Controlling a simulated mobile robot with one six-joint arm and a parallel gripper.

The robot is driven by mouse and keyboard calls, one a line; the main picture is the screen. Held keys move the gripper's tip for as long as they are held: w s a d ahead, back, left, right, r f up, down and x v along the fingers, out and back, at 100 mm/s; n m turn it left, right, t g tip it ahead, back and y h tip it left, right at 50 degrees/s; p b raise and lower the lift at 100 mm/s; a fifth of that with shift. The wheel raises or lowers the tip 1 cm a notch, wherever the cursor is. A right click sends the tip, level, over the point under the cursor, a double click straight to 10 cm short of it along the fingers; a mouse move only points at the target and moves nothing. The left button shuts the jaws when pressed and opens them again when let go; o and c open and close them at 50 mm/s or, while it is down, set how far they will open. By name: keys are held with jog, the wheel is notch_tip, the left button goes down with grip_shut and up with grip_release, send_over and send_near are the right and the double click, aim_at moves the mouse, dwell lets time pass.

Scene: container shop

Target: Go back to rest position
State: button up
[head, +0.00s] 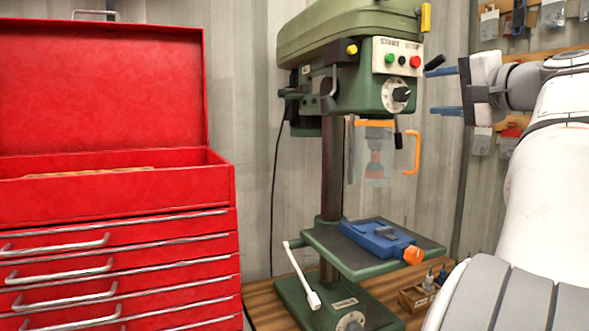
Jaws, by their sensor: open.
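My gripper (446,91) is at the upper right of the head view, with two blue fingers pointing left. The fingers are apart, one above the other, and nothing is between them. The gripper is in front of the wall, to the right of the green drill press (315,60) and its control panel. It appears clear of the press, though the depth between them is hard to judge. My white arm fills the right edge and hides part of the bench and wall.
A red tool chest (105,190) with its lid open stands at the left. A blue vise (375,238) sits on the press table (322,245). An orange-framed clear guard (375,160) hangs above it. A wooden block with bits (418,296) is on the bench (262,302).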

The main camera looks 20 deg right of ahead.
jog(key=w+a+f+n+g+y+p, duration=0.1)
jog(key=w+a+f+n+g+p, duration=0.2)
jog(key=a+f, duration=0.7)
jog(key=w+a+f+n+g+y+p, duration=0.15)
jog(key=a+f+g, duration=0.35)
jog(key=a+f, duration=0.5)
jog(key=s+a+f+n+g+h+p, duration=0.2)
jog(key=s+a+f+n, duration=0.3)
jog(key=s+f, duration=0.3)
jog(key=s+a+f+n+g+h+p, duration=0.1)
jog(key=s+a+f+n+g, duration=0.3)
jog(key=f, duration=1.1)
jog(key=s+a+g+p, duration=0.1)
jog(key=s, duration=0.2)
jog(key=shift+s+a+f+n+h, duration=0.3)
jog(key=shift+s+f+n+h, duration=0.05)
jog(key=shift+s, duration=0.05)
